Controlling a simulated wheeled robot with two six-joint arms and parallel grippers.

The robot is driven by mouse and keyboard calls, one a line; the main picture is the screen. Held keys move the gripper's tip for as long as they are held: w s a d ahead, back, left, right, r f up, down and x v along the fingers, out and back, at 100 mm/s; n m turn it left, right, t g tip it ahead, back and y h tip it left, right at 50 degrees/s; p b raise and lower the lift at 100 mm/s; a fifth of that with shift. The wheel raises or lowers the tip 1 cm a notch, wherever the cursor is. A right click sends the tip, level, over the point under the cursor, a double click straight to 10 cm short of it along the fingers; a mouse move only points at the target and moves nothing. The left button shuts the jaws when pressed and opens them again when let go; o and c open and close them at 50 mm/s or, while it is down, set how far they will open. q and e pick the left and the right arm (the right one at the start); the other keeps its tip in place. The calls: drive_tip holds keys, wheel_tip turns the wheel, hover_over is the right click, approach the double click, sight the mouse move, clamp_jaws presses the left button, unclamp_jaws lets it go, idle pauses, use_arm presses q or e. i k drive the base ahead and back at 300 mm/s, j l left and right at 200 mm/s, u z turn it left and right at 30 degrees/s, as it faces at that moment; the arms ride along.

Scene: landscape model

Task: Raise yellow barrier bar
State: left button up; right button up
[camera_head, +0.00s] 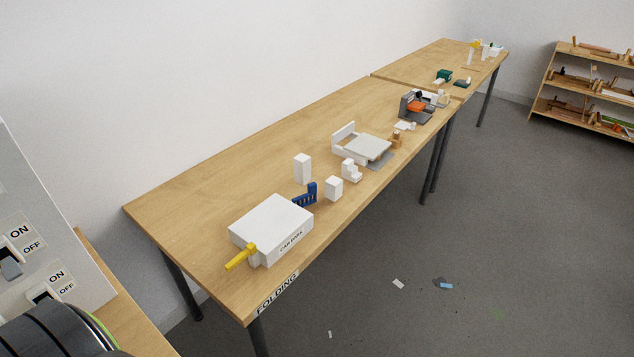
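The yellow barrier bar (238,260) is at the near left corner of a white block marked "CAR PARK" (270,222) on the wooden table. The bar sticks out from a small yellow mount at that corner, toward the lower left of the picture. It looks lowered, roughly level, though its exact angle is hard to tell from here. Neither of my grippers is in view. A dark rounded part with a green edge at the bottom left looks like my own arm, well apart from the bar.
A blue gate (305,195) and white blocks (302,168) stand behind the car park. The long table (215,172) carries more models farther back. A switch panel (40,235) with ON/OFF labels stands at left. A shelf (585,88) is far right; grey floor (480,240) is mostly clear.

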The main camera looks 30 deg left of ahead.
sight(251, 248)
drive_tip(key=u, duration=1.5)
